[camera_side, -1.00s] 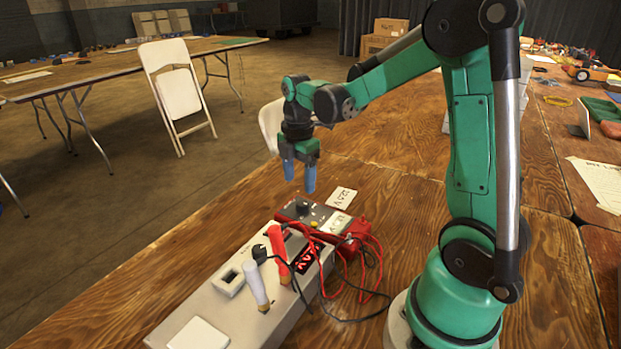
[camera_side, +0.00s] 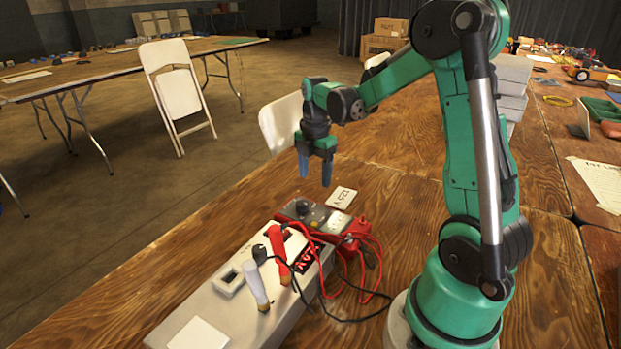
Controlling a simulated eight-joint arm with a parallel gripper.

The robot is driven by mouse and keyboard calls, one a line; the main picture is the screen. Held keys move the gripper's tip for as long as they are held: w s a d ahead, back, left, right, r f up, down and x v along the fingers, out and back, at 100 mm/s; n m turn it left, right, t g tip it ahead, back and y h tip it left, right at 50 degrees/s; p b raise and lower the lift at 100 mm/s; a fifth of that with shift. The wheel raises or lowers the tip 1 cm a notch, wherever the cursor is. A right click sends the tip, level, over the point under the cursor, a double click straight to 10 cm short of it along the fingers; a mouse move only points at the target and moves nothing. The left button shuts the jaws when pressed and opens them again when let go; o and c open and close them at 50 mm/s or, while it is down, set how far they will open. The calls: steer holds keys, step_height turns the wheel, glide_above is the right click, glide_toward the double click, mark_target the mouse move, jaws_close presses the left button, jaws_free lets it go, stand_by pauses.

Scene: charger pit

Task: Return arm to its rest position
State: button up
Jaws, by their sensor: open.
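The long pale charger box (camera_side: 225,308) lies on the wooden table. A red-handled plug (camera_side: 279,252) and a white-handled plug (camera_side: 256,286) stand tilted on the box. A dark and red meter unit (camera_side: 310,215) with a knob sits at the far end, with red and black cables (camera_side: 372,265) looped beside it.
A "12.5 V" card (camera_side: 342,197) lies on the table (camera_side: 400,205) behind the meter. Grey stacked boxes (camera_side: 511,85) stand behind my arm. White folding chairs (camera_side: 172,88) stand beyond the table. The table between the meter and the grey boxes is mostly clear.

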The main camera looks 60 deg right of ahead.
steer(key=w+a+r+m, duration=0.1)
steer(key=a+r+m, duration=0.2)
steer(key=a, duration=0.8)
steer(key=m, duration=0.3)
glide_above(258, 248)
steer(key=shift+d+r, duration=0.25)
steer(key=shift+r, duration=0.2)
steer(key=f, duration=0.5)
steer(key=shift+s+a, duration=0.1)
steer(key=shift+a, duration=0.15)
steer(key=shift+f+m, duration=0.25)
steer(key=shift+m, duration=0.45)
steer(key=m, duration=0.6)
steer(key=shift+m, duration=0.6)
step_height(258, 248, up, 6)
steer(key=shift+f, duration=0.2)
step_height(258, 248, down, 2)
steer(key=shift+f, duration=0.95)
